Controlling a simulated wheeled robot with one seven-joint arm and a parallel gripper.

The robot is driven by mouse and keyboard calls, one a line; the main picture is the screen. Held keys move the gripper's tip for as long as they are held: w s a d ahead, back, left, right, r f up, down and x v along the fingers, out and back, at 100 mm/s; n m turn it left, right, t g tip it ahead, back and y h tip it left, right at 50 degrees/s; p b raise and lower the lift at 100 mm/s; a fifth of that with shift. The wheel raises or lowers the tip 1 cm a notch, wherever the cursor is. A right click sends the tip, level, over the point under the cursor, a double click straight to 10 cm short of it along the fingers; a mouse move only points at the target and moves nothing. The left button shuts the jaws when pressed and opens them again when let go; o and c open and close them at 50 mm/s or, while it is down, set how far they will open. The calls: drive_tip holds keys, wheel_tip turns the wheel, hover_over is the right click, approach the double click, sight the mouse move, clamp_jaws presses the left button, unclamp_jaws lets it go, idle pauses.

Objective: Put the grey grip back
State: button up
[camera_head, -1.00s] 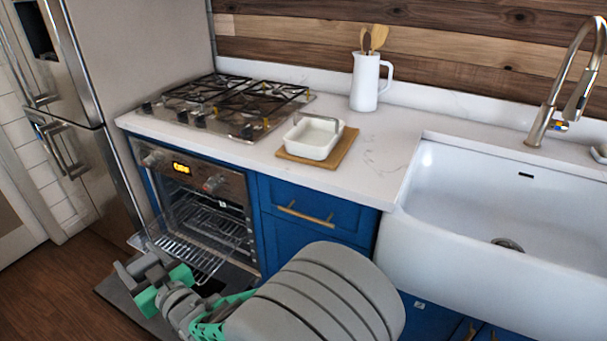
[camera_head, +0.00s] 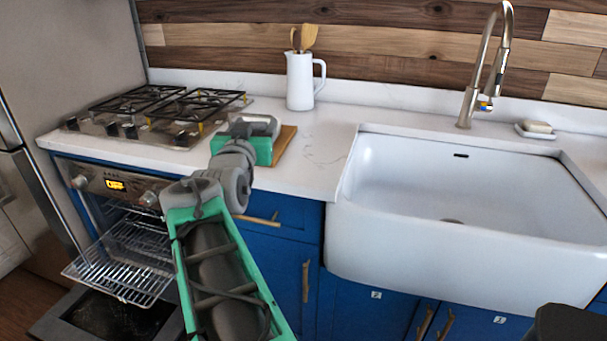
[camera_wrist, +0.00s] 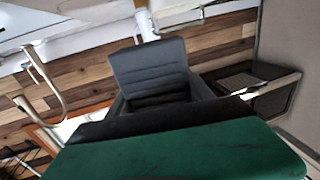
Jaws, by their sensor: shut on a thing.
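My gripper (camera_head: 256,132) is over the counter, in front of the wooden board (camera_head: 286,141). In the wrist view, a dark grey, ribbed piece stands beyond my green gripper body; I take it for the grey grip (camera_wrist: 150,72), with my gripper shut on it. In the head view my gripper and wrist hide the grip and most or all of the white dish on the board. I cannot tell whether the grip touches the dish or the board.
The gas hob (camera_head: 165,112) is left of my gripper, and a white jug (camera_head: 300,82) with wooden utensils stands behind. The white sink (camera_head: 450,200) is to the right. Below left, the oven is open with its rack (camera_head: 125,262) out. Counter between board and sink is clear.

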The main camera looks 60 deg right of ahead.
drive_tip(key=s+d+r+m+g+h, duration=0.1)
drive_tip(key=s+d+r+m+g, duration=0.2)
drive_tip(key=s, duration=0.6)
drive_tip(key=shift+n+g, duration=0.3)
drive_tip(key=w+d+f, duration=0.1)
drive_tip(key=d+f, duration=0.2)
drive_tip(key=d, duration=0.1)
drive_tip(key=w+d+f, duration=0.1)
drive_tip(key=d+f, duration=0.2)
drive_tip(key=d, duration=0.1)
drive_tip(key=w+d+f+b, duration=0.1)
drive_tip(key=d+f, duration=0.3)
drive_tip(key=d, duration=0.1)
drive_tip(key=shift+d, duration=0.1)
wheel_tip(320, 180, down, 3)
drive_tip(key=shift+d+r, duration=0.1)
drive_tip(key=shift+d, duration=0.05)
drive_tip(key=shift+f+b, duration=0.25)
drive_tip(key=shift+b, duration=0.1)
drive_tip(key=o, duration=1.4)
drive_tip(key=shift+c, duration=0.2)
